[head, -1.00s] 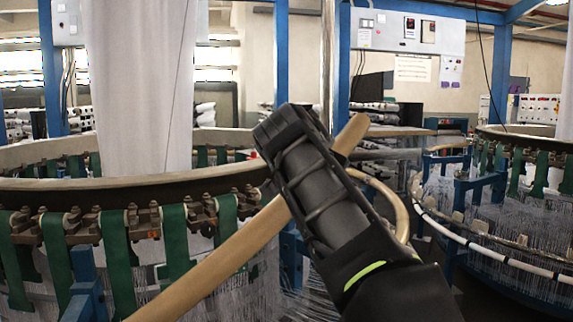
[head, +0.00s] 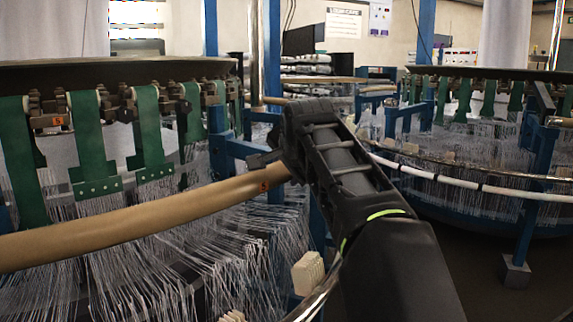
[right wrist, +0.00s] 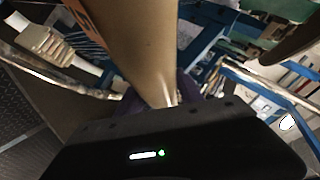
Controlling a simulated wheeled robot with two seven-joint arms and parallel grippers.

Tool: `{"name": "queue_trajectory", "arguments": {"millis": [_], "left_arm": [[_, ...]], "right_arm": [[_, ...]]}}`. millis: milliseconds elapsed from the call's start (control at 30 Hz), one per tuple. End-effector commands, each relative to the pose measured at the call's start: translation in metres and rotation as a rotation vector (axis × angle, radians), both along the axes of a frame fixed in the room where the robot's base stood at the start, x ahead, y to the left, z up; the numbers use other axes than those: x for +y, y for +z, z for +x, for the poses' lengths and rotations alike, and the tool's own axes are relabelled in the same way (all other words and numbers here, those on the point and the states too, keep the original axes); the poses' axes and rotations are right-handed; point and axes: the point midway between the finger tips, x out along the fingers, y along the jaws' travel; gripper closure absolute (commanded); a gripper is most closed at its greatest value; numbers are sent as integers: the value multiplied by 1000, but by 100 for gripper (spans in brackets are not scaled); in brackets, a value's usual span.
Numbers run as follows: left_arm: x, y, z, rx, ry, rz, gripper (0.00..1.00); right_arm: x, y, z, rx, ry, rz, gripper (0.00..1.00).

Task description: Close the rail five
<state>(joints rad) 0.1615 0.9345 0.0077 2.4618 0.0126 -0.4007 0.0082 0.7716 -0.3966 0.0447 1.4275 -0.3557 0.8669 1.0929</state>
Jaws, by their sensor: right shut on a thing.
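The tan rail (head: 130,220) runs from the left edge of the head view up to my right gripper (head: 272,165). A small orange mark (head: 263,187) is on it near the gripper. My right gripper is shut on the rail near its right end; the fingertips are partly hidden. In the right wrist view the rail (right wrist: 145,50) rises from the gripper body, with an orange mark at its upper left. The rail slants in front of the near loom, over its white threads. My left gripper is out of view.
The near loom's ring (head: 120,70) carries green straps (head: 88,135) and an orange label (head: 57,121). White threads (head: 200,250) hang below. A white block (head: 308,272) sits by a metal bar at the bottom. A second loom with a black-and-white rail (head: 470,185) stands right. Dark floor (head: 460,280) is clear.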

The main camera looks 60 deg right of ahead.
Motion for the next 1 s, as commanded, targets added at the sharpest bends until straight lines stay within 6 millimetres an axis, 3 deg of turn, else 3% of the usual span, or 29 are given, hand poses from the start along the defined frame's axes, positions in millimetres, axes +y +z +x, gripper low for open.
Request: {"name": "queue_trajectory", "arguments": {"millis": [33, 367, 400, 633, 1000], "left_arm": [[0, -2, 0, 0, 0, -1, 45], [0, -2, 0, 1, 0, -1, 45], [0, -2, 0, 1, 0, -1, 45], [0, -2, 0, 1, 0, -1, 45], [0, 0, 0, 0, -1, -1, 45]], "right_arm": [[1, -10, 0, 10, 1, 16, 100], [1, -15, 0, 18, 0, 29, 100], [1, -15, 0, 18, 0, 29, 55], [0, -14, 0, 15, -1, 25, 36], [4, -6, -2, 10, -1, 18, 35]]}}
